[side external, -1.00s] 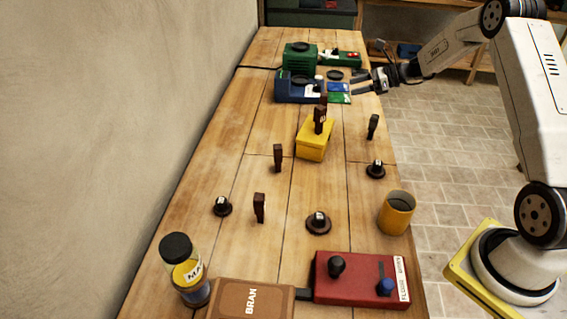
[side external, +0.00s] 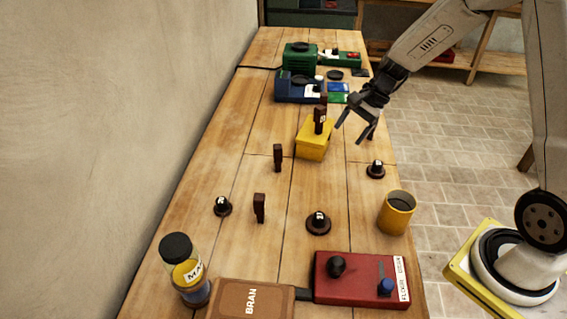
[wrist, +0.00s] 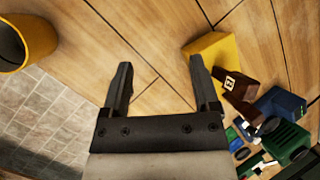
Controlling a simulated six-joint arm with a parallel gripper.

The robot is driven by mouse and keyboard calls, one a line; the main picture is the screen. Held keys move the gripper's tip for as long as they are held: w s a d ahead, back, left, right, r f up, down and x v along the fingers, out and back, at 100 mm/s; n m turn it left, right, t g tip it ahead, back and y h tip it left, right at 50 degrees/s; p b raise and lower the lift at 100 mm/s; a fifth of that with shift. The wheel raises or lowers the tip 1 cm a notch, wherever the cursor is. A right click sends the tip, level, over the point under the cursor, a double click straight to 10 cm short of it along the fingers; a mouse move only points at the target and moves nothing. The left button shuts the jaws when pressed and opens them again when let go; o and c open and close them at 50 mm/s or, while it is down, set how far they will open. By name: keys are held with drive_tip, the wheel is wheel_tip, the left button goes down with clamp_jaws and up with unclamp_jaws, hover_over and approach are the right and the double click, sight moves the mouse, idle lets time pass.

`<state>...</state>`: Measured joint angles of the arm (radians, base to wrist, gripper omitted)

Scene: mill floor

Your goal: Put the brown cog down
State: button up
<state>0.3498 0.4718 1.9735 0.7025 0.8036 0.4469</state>
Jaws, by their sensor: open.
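My gripper (side external: 355,132) is open and empty above the right side of the wooden bench, just right of the yellow block (side external: 312,146). In the wrist view, the jaws (wrist: 160,63) have only bare planks between them. No piece is clearly a toothed cog. Dark brown round pieces with knobs stand at the bench's right edge (side external: 376,171), front middle (side external: 318,224) and left (side external: 222,208). Upright brown pegs stand at the middle (side external: 278,157) and front (side external: 259,208). A labelled brown peg (side external: 319,121) is at the yellow block, also seen in the wrist view (wrist: 240,88).
A yellow mug (side external: 396,212) stands near the right edge. A red control box (side external: 345,280), brown BRAN box (side external: 250,298) and yellow-filled jar (side external: 188,270) are in front. Blue (side external: 297,90) and green (side external: 299,56) machines stand at the back. The middle has bare gaps.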

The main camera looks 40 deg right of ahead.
drive_tip(key=s+a+n+h, duration=0.2)
drive_tip(key=s+a+n, duration=0.1)
drive_tip(key=s+n, duration=0.4)
drive_tip(key=s+a+n+h, duration=0.3)
drive_tip(key=s+n, duration=0.3)
drive_tip(key=n, duration=0.2)
drive_tip(key=shift+s+a+r, duration=0.25)
drive_tip(key=shift+s, duration=0.15)
drive_tip(key=shift+o, duration=0.5)
